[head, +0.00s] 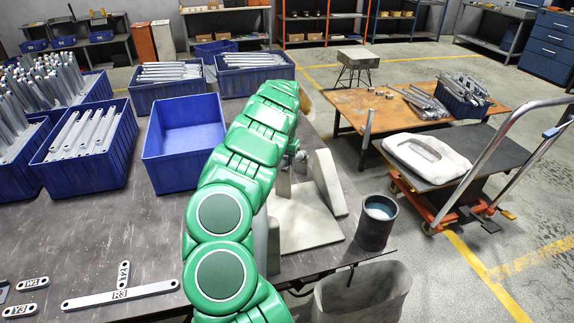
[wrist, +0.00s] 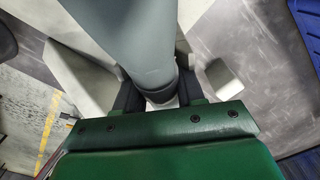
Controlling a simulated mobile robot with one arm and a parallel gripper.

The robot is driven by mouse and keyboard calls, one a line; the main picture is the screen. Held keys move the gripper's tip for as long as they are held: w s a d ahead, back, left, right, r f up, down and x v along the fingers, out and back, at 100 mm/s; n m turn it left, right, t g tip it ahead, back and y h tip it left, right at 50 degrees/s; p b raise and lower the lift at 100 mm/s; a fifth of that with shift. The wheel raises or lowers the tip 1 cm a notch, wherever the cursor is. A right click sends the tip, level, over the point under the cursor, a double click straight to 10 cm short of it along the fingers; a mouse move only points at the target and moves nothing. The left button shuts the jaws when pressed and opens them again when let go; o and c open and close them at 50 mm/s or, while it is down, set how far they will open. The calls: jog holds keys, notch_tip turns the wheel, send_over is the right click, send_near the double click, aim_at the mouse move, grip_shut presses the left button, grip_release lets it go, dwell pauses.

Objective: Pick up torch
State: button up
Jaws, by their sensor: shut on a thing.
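The torch (wrist: 122,38) appears in the wrist view as a thick grey-green cylinder with a dark collar at its near end. My gripper (wrist: 160,92) is shut on it, with dark fingers on both sides of the collar. The torch's far end runs out of the top of the view. In the head view my green arm reaches over the table's right side and hides most of the gripper and the torch. A pale grey fixture (head: 300,218) with upright plates stands beneath the gripper area.
A dark cup (head: 375,232) stands right of the fixture, near the table's edge. An empty blue bin (head: 183,135) and several bins of metal brackets are at the left. Flat labelled brackets (head: 120,295) lie at the front left. A cart (head: 455,165) stands beyond the table's right side.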

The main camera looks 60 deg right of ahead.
notch_tip(320, 180, up, 16)
jog(key=r, duration=0.1)
jog(key=w+a+f+y, duration=0.35)
jog(key=w+a, duration=0.65)
jog(key=a, duration=0.4)
jog(key=w+a+f+y, duration=0.35)
jog(key=w+a, duration=0.65)
jog(key=a, duration=0.4)
jog(key=w+a+g+y, duration=0.1)
jog(key=w+a+y, duration=0.15)
jog(key=a, duration=1.45)
jog(key=w+a+y, duration=0.1)
jog(key=a+y, duration=0.3)
jog(key=a, duration=1.4)
jog(key=shift+h, duration=0.25)
jog(key=shift+w+d+f, duration=0.15)
jog(key=shift+f, duration=2.35)
jog(key=shift+r, duration=0.1)
